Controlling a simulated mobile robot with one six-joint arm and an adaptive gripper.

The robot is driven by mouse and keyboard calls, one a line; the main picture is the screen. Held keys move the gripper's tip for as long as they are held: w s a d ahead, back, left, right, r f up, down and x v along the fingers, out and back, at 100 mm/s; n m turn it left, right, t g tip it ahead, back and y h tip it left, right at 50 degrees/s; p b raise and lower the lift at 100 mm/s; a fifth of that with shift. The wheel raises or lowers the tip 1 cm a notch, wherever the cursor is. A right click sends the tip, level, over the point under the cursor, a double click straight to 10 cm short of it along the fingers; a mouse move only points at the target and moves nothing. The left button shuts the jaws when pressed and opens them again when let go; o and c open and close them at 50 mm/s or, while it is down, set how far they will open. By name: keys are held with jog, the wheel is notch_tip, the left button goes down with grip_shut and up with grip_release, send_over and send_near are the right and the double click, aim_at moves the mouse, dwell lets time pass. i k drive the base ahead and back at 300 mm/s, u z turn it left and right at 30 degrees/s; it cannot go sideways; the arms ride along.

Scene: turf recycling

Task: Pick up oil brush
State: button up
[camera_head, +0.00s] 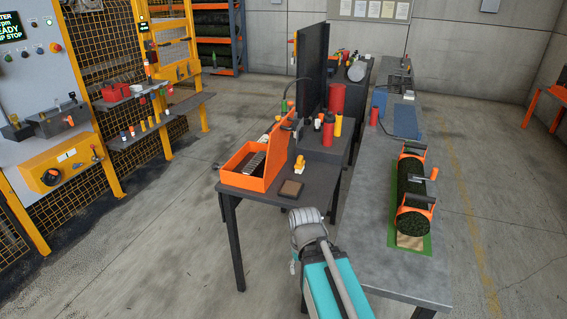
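I cannot make out for sure which thing is the oil brush. On the dark table (262,205) stands a small orange-yellow and white item (299,165), too small to name. A flat brown square (291,189) with a dark rim lies in front of it. An orange open bin (240,180) at the table's left holds grey ribbed pieces (254,162). My teal and grey arm reaches up from the bottom of the view, at the table's front right corner. My gripper's fingers cannot be seen.
Red bottles (328,136) and a dark upright panel (312,70) stand behind. A long grey bench (385,255) on the right bears a turf roll (411,195) in an orange frame. A yellow-framed mesh rack (160,120) stands left. Floor between is clear.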

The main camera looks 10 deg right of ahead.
aim_at(299, 167)
jog(key=z, duration=0.05)
jog(key=i, duration=1)
jog(key=z, duration=0.65)
